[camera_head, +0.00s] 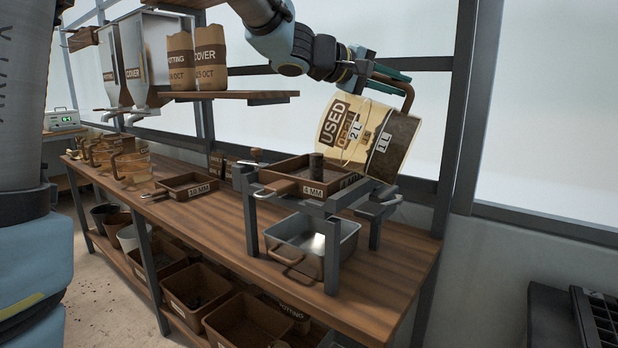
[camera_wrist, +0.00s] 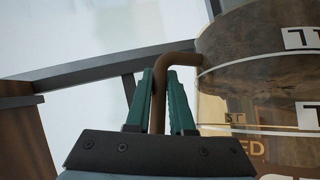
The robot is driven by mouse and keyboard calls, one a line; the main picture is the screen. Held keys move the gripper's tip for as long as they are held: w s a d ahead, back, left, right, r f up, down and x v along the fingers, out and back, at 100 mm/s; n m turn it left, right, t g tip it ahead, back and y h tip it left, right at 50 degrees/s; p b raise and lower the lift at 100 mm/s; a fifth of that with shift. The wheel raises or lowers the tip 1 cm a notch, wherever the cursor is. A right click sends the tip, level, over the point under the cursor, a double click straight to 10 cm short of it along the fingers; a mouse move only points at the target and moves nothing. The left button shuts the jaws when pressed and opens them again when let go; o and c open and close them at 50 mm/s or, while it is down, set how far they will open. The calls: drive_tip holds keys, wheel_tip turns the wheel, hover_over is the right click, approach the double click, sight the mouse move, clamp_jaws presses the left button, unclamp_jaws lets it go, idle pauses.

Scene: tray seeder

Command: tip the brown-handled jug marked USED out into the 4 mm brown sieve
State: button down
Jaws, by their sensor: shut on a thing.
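The jug marked USED (camera_head: 352,132) is clear, with labels 2 L and 1 L and dark material inside. It is tilted over the 4 mm brown sieve (camera_head: 284,184), its mouth toward the lower left. My gripper (camera_head: 388,78) is shut on the jug's brown handle (camera_head: 408,95). In the wrist view, my gripper's green fingers (camera_wrist: 168,100) close around the handle (camera_wrist: 178,60), with the jug (camera_wrist: 235,90) to the right. The sieve rests on a grey stand (camera_head: 331,240), and a dark lump or column (camera_head: 316,166) shows in it below the jug.
A metal pan (camera_head: 310,238) sits under the stand on the wooden bench (camera_head: 195,222). A 10 mm sieve (camera_head: 184,186) and several jugs stand to the left. Hoppers (camera_head: 145,55) and paper sacks (camera_head: 210,57) are behind. A window post (camera_head: 458,110) stands close right of the jug.

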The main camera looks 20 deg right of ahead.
drive_tip(key=shift+n+h, duration=0.4)
drive_tip(key=shift+h, duration=0.1)
drive_tip(key=shift+w+a+r+b, duration=0.95)
drive_tip(key=shift+w+a+r, duration=0.1)
drive_tip(key=shift+w+a, duration=0.25)
drive_tip(key=shift+w+a+r+n+g+h+b, duration=0.2)
drive_tip(key=shift+w+a+r+n+h+b, duration=0.1)
drive_tip(key=shift+w+a+r+b, duration=0.25)
drive_tip(key=shift+w+a+r+n+g+h+b, duration=0.2)
drive_tip(key=shift+w+a+r+n+h+b, duration=0.15)
drive_tip(key=shift+w+b, duration=0.25)
drive_tip(key=shift+w+a+r+n+h+b, duration=0.3)
drive_tip(key=shift+w+a+b, duration=0.2)
drive_tip(key=shift+w+b, duration=0.1)
drive_tip(key=shift+w+a+r+n+h+b, duration=0.15)
drive_tip(key=shift+w+a+r+h+b, duration=0.15)
drive_tip(key=shift+w+a+b, duration=0.25)
drive_tip(key=w+a+r+n+t+h+b, duration=0.1)
drive_tip(key=w+a+n+h+b, duration=0.1)
drive_tip(key=w+a+n+b, duration=0.1)
drive_tip(key=shift+w+a+r+b, duration=0.3)
drive_tip(key=shift+w+a+b, duration=0.55)
drive_tip(key=shift+w, duration=0.2)
